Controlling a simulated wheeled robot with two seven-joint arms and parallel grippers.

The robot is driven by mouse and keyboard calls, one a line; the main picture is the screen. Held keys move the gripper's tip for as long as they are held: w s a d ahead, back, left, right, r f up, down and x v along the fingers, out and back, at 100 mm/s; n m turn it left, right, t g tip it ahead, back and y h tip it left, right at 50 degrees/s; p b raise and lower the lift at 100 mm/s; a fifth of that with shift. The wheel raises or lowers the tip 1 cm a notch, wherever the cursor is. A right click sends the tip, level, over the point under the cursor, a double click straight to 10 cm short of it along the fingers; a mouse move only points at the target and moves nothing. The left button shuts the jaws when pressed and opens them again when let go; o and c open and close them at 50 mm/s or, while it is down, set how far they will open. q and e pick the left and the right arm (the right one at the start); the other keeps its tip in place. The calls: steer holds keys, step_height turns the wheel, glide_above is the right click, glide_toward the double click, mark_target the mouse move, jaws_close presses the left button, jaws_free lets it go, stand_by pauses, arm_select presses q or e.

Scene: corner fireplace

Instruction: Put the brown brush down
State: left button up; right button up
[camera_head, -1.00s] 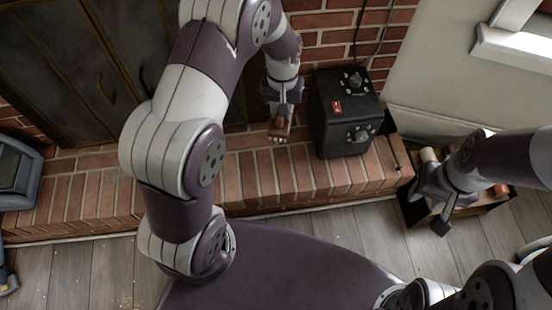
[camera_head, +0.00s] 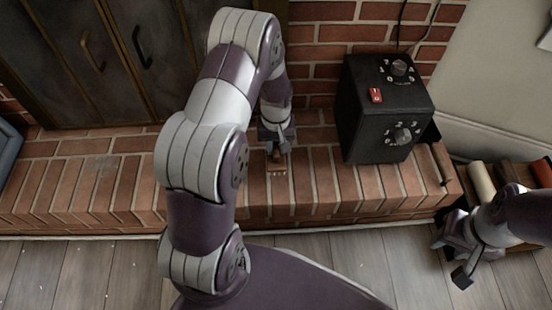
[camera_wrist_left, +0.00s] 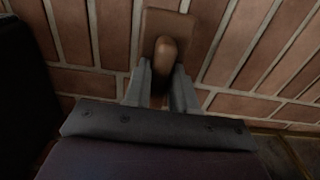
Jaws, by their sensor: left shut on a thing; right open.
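The brown brush (camera_head: 278,171) is small and partly hidden below my left gripper (camera_head: 278,154) in the head view. My left gripper is shut on it, over the brick hearth ledge (camera_head: 325,189). In the left wrist view the brush (camera_wrist_left: 179,25) shows a flat brown block with a rounded handle between the fingers of the left gripper (camera_wrist_left: 162,85), with bricks behind it. I cannot tell whether the brush touches the bricks. My right gripper (camera_head: 451,262) is open and empty at the lower right, above the floor.
A black box with dials and a red switch (camera_head: 385,110) stands on the ledge to the right of the brush. Dark fireplace doors (camera_head: 110,60) are behind at left. A crate with rolled items (camera_head: 482,182) is at right. The ledge left of my arm is clear.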

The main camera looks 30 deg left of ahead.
arm_select(q)
step_height(320, 180, down, 4)
steer(key=b, duration=0.3)
steer(key=shift+f, duration=0.1)
steer(key=shift+r, duration=0.2)
jaws_close()
steer(key=o, duration=0.9)
jaws_free()
steer(key=shift+f, duration=0.15)
steer(key=shift+o, duration=0.2)
